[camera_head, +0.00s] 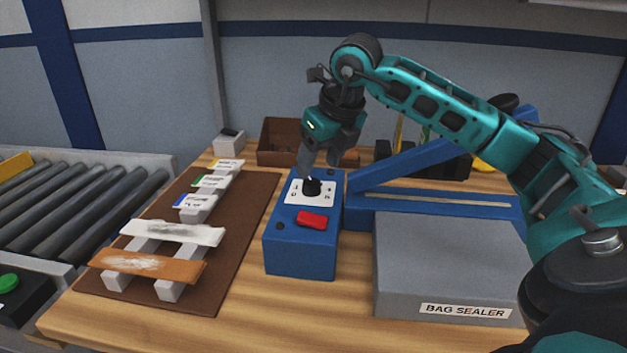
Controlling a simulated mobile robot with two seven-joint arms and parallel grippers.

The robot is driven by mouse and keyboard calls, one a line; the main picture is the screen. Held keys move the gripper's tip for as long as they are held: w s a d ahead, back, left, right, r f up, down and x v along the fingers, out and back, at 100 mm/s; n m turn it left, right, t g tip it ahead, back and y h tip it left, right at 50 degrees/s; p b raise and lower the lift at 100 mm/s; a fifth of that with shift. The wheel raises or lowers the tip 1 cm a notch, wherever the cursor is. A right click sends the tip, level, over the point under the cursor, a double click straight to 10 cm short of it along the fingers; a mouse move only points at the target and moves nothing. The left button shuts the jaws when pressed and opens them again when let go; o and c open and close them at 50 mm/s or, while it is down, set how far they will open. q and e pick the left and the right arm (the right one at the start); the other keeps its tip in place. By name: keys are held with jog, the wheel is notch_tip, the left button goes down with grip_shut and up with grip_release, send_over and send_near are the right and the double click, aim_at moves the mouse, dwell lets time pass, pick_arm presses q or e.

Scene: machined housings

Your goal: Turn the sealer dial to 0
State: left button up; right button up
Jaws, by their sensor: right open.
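The sealer dial is a black knob (312,186) on a white marked plate (297,198) on top of the blue control box (300,255). A red switch (312,219) sits in front of it on the same box. The bag sealer (450,265) is to the right, with its blue arm raised. My right gripper (319,168) is open and points down just above the dial, its fingers close to the knob. I cannot tell whether they touch it. The dial's pointer and most of its numbers are too small or hidden to read. My left gripper is not in view.
A brown mat (245,215) at the left carries a white and an orange piece on light supports, with several labelled blocks behind. A brown bin (279,137) stands behind the box. A roller conveyor (80,215) runs along the left. The front wooden table (260,320) is clear.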

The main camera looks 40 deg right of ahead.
aim_at(312, 181)
jog(key=x, duration=0.5)
jog(key=c, duration=1)
